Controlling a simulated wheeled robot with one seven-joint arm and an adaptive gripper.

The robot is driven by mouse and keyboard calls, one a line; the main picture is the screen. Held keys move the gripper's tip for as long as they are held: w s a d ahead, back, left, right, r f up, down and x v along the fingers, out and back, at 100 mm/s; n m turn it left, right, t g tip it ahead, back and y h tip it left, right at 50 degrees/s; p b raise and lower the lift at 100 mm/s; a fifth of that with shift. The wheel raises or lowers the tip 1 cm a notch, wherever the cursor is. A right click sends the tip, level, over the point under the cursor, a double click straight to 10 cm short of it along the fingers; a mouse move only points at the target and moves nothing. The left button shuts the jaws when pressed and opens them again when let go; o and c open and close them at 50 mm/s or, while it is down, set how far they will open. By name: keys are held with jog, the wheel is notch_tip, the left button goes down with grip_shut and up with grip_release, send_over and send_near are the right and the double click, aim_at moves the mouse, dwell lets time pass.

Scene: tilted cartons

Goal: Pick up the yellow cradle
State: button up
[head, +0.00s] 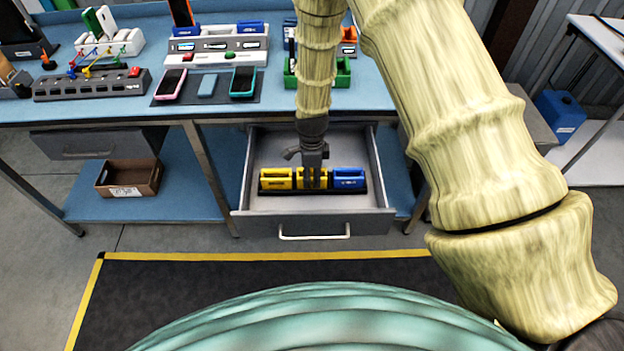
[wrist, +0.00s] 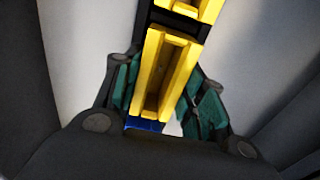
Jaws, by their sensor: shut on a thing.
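Two yellow cradles and a blue cradle (head: 348,178) stand in a row on a black base (head: 281,191) inside the open drawer. My gripper (head: 315,183) reaches straight down over the middle yellow cradle (head: 303,180) and partly hides it. In the wrist view the teal-padded fingers are on either side of this yellow cradle (wrist: 165,78), shut on it. The left yellow cradle (head: 275,179) stands beside it, and part of it shows at the top of the wrist view (wrist: 205,8). A bit of blue shows below the held cradle in the wrist view.
The open drawer (head: 262,222) has walls around the row and free floor at both sides. The blue workbench (head: 370,95) above holds phones, chargers and trays. A cardboard box (head: 128,178) sits on the lower shelf at left.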

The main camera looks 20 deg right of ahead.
jog(key=shift+r, duration=0.15)
notch_tip(320, 180, up, 10)
jog(key=b, duration=0.2)
dwell(0.6)
jog(key=shift+r+p, duration=0.7)
jog(key=shift+p, duration=0.15)
dwell(0.9)
notch_tip(320, 180, up, 3)
jog(key=p, duration=0.2)
jog(key=shift+f+p, duration=0.1)
jog(key=shift+p, duration=0.25)
